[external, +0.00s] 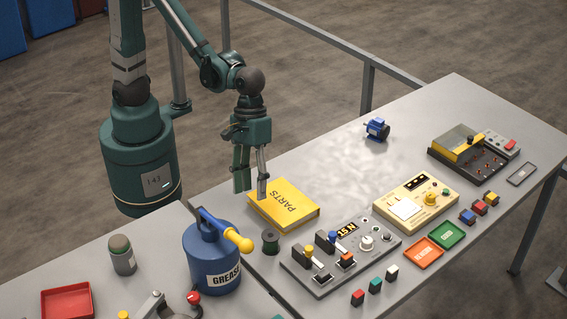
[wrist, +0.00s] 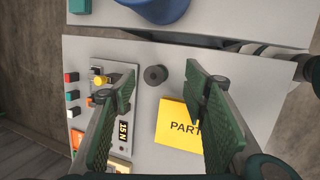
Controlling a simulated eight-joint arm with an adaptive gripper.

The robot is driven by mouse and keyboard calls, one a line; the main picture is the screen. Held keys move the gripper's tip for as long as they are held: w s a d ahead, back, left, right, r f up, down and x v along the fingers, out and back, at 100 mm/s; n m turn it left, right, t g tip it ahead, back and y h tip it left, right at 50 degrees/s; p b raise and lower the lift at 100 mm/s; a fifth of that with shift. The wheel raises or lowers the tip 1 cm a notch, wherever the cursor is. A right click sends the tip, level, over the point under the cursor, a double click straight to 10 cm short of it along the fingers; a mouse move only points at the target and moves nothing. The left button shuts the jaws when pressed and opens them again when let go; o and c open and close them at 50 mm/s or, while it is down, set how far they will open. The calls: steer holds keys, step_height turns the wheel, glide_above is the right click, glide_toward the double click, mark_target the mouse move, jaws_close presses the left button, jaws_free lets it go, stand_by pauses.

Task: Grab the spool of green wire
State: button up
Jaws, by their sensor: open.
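The spool of green wire (external: 270,242) is a small dark green spool. It stands upright on the grey table between the blue grease can and the yellow parts book in the external view. In the wrist view the spool (wrist: 155,75) shows from above as a dark disc, in the gap between my two fingers and beyond their tips. My gripper (external: 251,191) is open and empty, its fingers pointing down above the left end of the book. In the wrist view the open fingers of my gripper (wrist: 158,85) are wide apart. Nothing is between the pads.
The yellow parts book (external: 284,204) lies beside the spool. The blue grease can (external: 212,262) with a yellow spout stands on its left. A grey switch panel (external: 340,255) lies on its right. A blue motor (external: 376,129) stands farther back, with bare table before it.

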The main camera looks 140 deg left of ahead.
mark_target(271, 234)
steer(key=w+a+f+n, duration=0.1)
steer(key=f, duration=0.2)
steer(key=w+a+f+n+b, duration=0.1)
steer(key=f+n, duration=0.1)
steer(key=f, duration=0.1)
steer(key=w+a+f+n+h, duration=0.1)
steer(key=w+f+n, duration=0.1)
steer(key=f, duration=0.1)
steer(key=shift+a+g, duration=0.3)
steer(key=shift+g, duration=0.1)
steer(key=shift+w+a+f+n, duration=0.15)
steer(key=shift+f+n, duration=0.05)
steer(key=shift+f, duration=0.2)
steer(key=shift+w+a+f+n, duration=0.1)
steer(key=shift+a+f+n, duration=0.1)
steer(key=shift+f, duration=0.2)
steer(key=shift+d, duration=0.1)
steer(key=shift+b+x, duration=0.35)
steer(key=shift+x, duration=0.95)
steer(key=shift+x, duration=2.6)
steer(key=shift+s, duration=0.15)
steer(key=c, duration=0.9)
